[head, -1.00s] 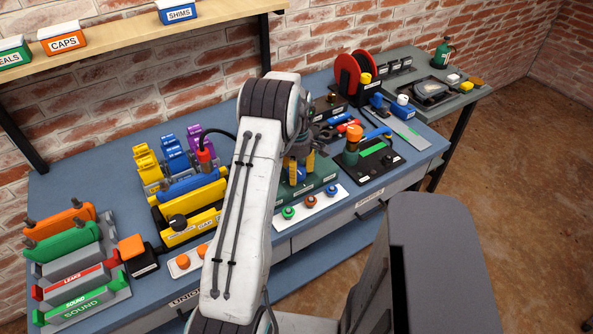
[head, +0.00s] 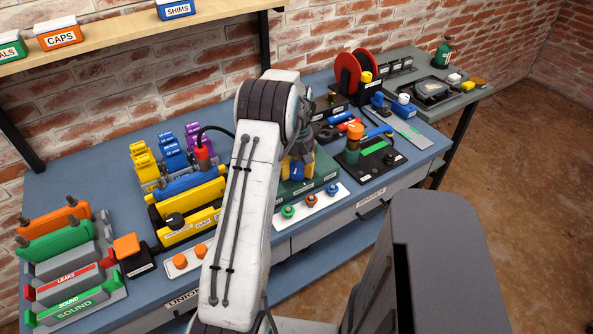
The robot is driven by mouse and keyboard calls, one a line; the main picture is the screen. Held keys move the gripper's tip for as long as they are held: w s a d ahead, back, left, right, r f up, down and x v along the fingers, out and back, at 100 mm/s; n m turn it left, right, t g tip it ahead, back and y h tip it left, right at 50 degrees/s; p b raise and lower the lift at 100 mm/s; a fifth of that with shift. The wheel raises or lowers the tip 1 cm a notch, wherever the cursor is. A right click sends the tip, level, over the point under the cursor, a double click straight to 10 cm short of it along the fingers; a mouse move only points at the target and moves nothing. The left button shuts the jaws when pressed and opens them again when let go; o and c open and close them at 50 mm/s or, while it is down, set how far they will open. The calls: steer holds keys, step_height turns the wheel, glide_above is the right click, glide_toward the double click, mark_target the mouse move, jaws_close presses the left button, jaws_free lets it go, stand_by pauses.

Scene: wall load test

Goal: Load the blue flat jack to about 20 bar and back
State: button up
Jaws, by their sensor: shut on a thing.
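A blue flat bar (head: 190,182), which looks like the blue flat jack, lies behind a yellow block (head: 188,208) with a black knob. A red-orange fitting (head: 204,152) with a black hose stands at it. My gripper (head: 298,172) is low over a green base (head: 308,187), right of my white arm link. Its yellow fingers are shut on a small blue part between them, which I cannot identify. My arm hides much of the gripper and the bench behind it. No pressure reading is legible.
An orange bar (head: 52,220) and a green bar (head: 55,240) sit in a rack at left. An orange and dark knob (head: 352,146) stands to the right. A red reel (head: 358,75) stands behind.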

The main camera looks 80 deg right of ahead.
mark_target(296, 167)
steer(key=m+b, duration=0.1)
steer(key=m, duration=0.6)
steer(key=shift+f, duration=0.15)
steer(key=m, duration=0.7)
steer(key=shift+a, duration=0.1)
steer(key=shift+m, duration=0.3)
steer(key=o, duration=1.2)
steer(key=shift+r, duration=0.25)
step_height(296, 167, up, 12)
steer(key=shift+f, duration=0.15)
stand_by(0.6)
